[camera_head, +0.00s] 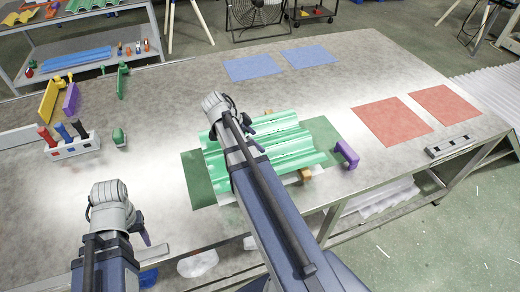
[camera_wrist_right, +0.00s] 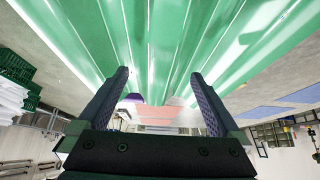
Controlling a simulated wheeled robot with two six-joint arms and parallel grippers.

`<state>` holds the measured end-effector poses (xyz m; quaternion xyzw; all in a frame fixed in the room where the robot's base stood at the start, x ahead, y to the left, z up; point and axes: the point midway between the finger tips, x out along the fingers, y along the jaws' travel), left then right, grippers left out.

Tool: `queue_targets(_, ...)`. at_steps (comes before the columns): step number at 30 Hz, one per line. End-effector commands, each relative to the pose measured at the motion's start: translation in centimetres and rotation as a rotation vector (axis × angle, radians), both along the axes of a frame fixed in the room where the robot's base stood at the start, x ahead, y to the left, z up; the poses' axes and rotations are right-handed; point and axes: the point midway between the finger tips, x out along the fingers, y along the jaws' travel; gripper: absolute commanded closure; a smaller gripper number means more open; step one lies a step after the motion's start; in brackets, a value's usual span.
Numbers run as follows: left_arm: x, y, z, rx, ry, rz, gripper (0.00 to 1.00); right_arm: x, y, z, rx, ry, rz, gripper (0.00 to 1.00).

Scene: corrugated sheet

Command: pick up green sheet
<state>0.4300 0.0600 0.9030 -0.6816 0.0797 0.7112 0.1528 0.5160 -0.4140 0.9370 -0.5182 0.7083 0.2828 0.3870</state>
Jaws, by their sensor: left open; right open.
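The green corrugated sheet (camera_head: 290,145) lies near the front middle of the table, raised on small orange-brown supports (camera_head: 305,174) above a dark green mat (camera_head: 198,182). My right arm crosses over it and hides part of its left side. My right gripper (camera_head: 248,132) is at the sheet, its fingers partly hidden in the head view. In the right wrist view the right gripper (camera_wrist_right: 160,82) is open, with the ridged green sheet (camera_wrist_right: 150,35) filling the upper part; whether they touch is unclear. My left gripper (camera_head: 143,230) is open and empty at the table's front left, apart from the sheet.
A purple clamp-like object (camera_head: 346,153) stands just right of the sheet. A tool holder (camera_head: 72,143) stands at left, and a level (camera_head: 450,146) lies near the right edge.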

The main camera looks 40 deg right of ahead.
Motion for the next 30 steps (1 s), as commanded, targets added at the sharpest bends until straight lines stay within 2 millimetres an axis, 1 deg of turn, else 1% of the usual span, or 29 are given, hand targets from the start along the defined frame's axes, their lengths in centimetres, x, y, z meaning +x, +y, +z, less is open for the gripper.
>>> queue_targets(1,0.0,0.0,-0.7,0.0,0.0,0.0,0.5,0.0,-0.1,-0.7,0.0,0.0,0.0,0.0)
queue_targets(8,0.0,0.0,-3.4,0.0,0.0,0.0,0.5,-0.1,-0.9,-3.4,0.0,0.0,0.0,0.0)
queue_targets(11,0.0,0.0,-4.4,0.0,0.0,0.0,0.5,-0.4,-1.6,-4.4,0.0,0.0,-0.001,0.0)
queue_targets(14,0.0,0.0,-4.7,0.0,0.0,0.0,0.5,-0.5,-2.0,-4.7,0.0,0.001,-0.001,0.0)
queue_targets(20,0.0,0.0,-4.4,0.0,0.0,0.0,0.5,-0.5,-2.0,-4.4,0.0,0.001,0.001,0.0)
queue_targets(23,0.0,0.0,-4.4,0.0,0.0,0.0,0.5,-0.5,-2.0,-4.5,0.0,0.001,0.001,0.09)
queue_targets(30,0.0,0.0,-4.4,0.0,0.0,0.0,0.5,-0.5,-2.0,-4.5,0.0,0.001,0.001,0.36)
